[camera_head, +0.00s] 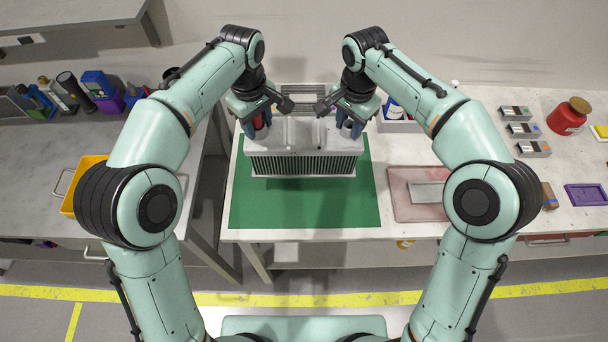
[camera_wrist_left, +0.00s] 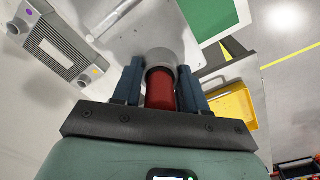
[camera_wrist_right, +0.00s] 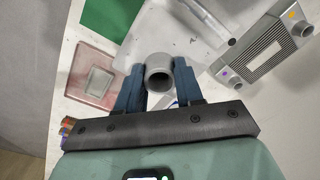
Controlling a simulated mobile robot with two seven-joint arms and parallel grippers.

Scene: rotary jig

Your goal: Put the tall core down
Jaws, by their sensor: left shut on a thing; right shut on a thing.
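The tall core (camera_head: 303,164) is a grey finned block with a wide smooth top, upright over the green mat (camera_head: 255,208) in the head view. My left gripper (camera_head: 260,125) is shut on its left pipe end; the left wrist view shows a red cylindrical part (camera_wrist_left: 160,90) with a grey collar between the fingers. My right gripper (camera_head: 348,126) is shut on its right pipe end, a grey open pipe (camera_wrist_right: 159,71) in the right wrist view. The core looks level. Its underside is hidden, and I cannot tell whether it touches the mat.
A finned grey unit with coloured dots shows in the left wrist view (camera_wrist_left: 62,42) and right wrist view (camera_wrist_right: 262,48). A reddish tray (camera_head: 402,207) lies right of the mat. The mat's front is clear.

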